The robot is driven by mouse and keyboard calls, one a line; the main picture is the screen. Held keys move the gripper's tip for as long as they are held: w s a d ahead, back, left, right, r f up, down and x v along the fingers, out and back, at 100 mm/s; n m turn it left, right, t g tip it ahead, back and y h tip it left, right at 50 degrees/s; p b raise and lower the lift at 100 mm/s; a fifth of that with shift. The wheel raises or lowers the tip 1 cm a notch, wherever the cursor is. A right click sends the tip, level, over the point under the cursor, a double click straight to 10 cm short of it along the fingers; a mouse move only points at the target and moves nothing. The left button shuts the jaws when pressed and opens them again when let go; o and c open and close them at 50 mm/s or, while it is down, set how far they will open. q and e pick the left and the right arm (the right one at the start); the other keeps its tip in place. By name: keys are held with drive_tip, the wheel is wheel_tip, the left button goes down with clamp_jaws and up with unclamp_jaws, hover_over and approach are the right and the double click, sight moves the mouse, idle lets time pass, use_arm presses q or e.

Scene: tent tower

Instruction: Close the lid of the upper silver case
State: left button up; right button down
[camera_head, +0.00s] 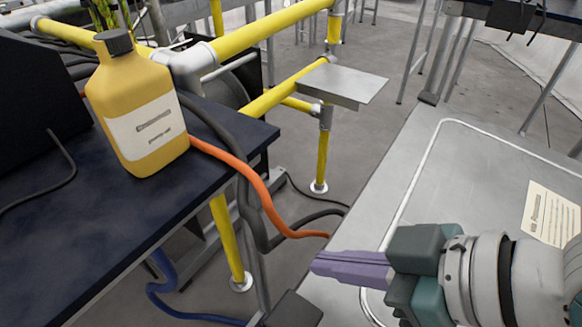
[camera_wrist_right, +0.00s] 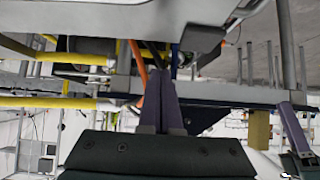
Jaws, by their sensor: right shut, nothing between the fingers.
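A large flat silver surface (camera_head: 440,190) with a pale rounded outline fills the right of the head view. It looks like part of a silver case, but its hinge and full lid are out of frame, so I cannot tell how far the lid is open. My right gripper (camera_head: 318,263) has purple fingers pressed together and empty. It reaches in from the right, over the left edge of the silver surface; contact is unclear. Its fingers also show in the right wrist view (camera_wrist_right: 160,75). A purple finger-like part (camera_wrist_right: 292,125) at that view's right edge may be my left gripper.
A dark table (camera_head: 130,215) on the left carries a yellow bottle (camera_head: 138,110). An orange hose (camera_head: 262,185) and dark cables hang between table and silver surface. Yellow rails (camera_head: 270,35) and a small metal plate (camera_head: 343,84) stand behind. A paper label (camera_head: 552,215) lies on the silver surface.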

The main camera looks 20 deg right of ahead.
sight(327, 291)
drive_tip(key=shift+w+a+f+b, duration=0.1)
drive_tip(key=shift+f+b, duration=0.4)
drive_tip(key=shift+f, duration=1.45)
